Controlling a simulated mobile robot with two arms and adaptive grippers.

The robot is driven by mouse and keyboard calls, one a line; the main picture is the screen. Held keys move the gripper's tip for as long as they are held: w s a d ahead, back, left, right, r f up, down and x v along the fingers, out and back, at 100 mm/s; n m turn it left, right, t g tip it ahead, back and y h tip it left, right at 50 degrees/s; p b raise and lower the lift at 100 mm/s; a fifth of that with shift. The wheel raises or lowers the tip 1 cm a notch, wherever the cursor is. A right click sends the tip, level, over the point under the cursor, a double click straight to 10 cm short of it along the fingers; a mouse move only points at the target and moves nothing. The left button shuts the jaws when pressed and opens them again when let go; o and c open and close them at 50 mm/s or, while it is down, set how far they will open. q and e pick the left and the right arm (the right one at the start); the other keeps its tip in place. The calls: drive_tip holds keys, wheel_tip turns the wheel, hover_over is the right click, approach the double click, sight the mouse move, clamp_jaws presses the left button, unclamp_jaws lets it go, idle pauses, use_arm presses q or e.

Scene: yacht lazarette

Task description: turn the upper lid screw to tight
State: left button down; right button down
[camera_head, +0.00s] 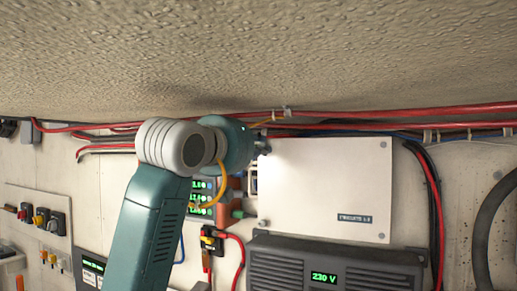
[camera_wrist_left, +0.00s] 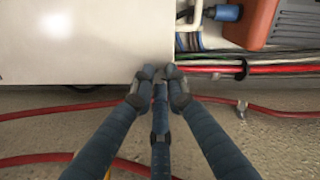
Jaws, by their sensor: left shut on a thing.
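The white box lid (camera_head: 325,190) is on the wall right of centre in the head view. It also fills the upper left of the left wrist view (camera_wrist_left: 85,45). My left gripper (camera_head: 263,146) is at the lid's upper left corner. In the left wrist view its fingers (camera_wrist_left: 160,75) are drawn together at that corner, shut on the upper lid screw. The fingers hide the screw, so its turn angle cannot be seen. Other lid screws show at the upper right corner (camera_head: 383,145) and lower right corner (camera_head: 381,236). My right gripper is not in view.
Red and blue cables (camera_head: 400,114) run along the wall just above the lid. A dark grey unit reading 230 V (camera_head: 340,265) is below it. An orange device with green displays (camera_head: 201,200) is beside my left arm. A textured ceiling (camera_head: 260,50) is close above.

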use_arm(q)
drive_tip(key=shift+w+f+m, duration=0.1)
drive_tip(key=shift+f+m, duration=0.05)
drive_tip(key=shift+m, duration=0.85)
drive_tip(key=shift+f+m, duration=0.1)
drive_tip(key=shift+m, duration=0.9)
drive_tip(key=c, duration=1.7)
unclamp_jaws()
drive_tip(key=shift+r, duration=0.1)
drive_tip(key=shift+c, duration=0.2)
drive_tip(key=v, duration=1.2)
